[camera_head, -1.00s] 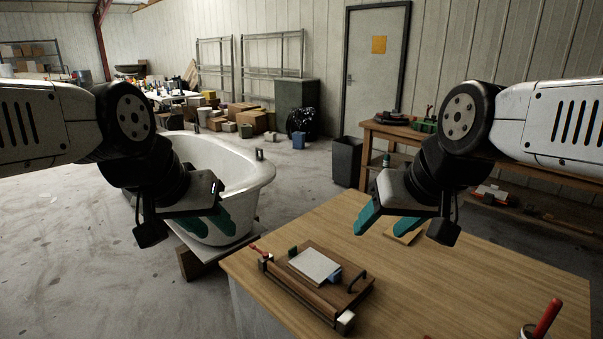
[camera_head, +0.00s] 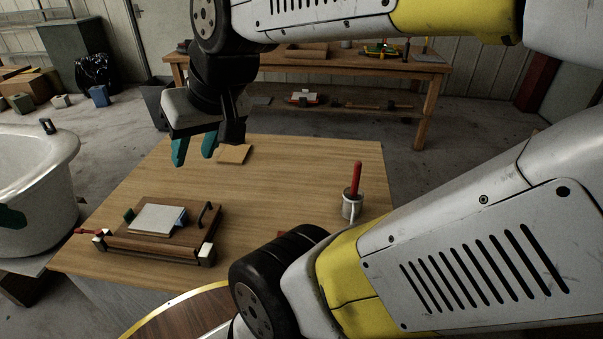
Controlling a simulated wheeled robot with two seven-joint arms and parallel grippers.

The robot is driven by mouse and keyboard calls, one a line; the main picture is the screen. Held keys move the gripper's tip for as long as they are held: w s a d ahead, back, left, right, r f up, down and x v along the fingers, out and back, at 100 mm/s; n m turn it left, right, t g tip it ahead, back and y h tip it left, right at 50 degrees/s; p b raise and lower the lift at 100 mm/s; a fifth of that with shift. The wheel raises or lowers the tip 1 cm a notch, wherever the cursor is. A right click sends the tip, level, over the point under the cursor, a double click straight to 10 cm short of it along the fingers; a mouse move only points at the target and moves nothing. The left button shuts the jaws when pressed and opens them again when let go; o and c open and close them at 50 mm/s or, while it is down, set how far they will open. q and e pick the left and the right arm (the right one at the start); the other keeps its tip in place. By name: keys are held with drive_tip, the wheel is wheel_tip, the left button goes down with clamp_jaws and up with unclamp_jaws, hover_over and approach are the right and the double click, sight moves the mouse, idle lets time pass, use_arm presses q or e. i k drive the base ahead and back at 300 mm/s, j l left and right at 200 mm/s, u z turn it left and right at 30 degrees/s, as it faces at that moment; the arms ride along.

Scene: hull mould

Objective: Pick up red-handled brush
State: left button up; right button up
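My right gripper (camera_head: 194,150) is open and empty above the far left part of the table, well left of the mug. Its teal fingers point down, apart. A dark teal piece (camera_head: 12,217) at the left edge appears to be a fingertip of my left gripper; the rest is out of view.
A wooden board (camera_head: 125,245) with a pale plate and a black handle lies at the table's left. Another red-handled item (camera_head: 90,231) lies beside it. A small wooden square (camera_head: 234,155) lies at the back. My arm covers the table's near right.

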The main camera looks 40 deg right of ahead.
sight(353, 195)
drive_tip(key=z, duration=2)
drive_tip(key=u, duration=1.85)
drive_tip(key=z, duration=1.6)
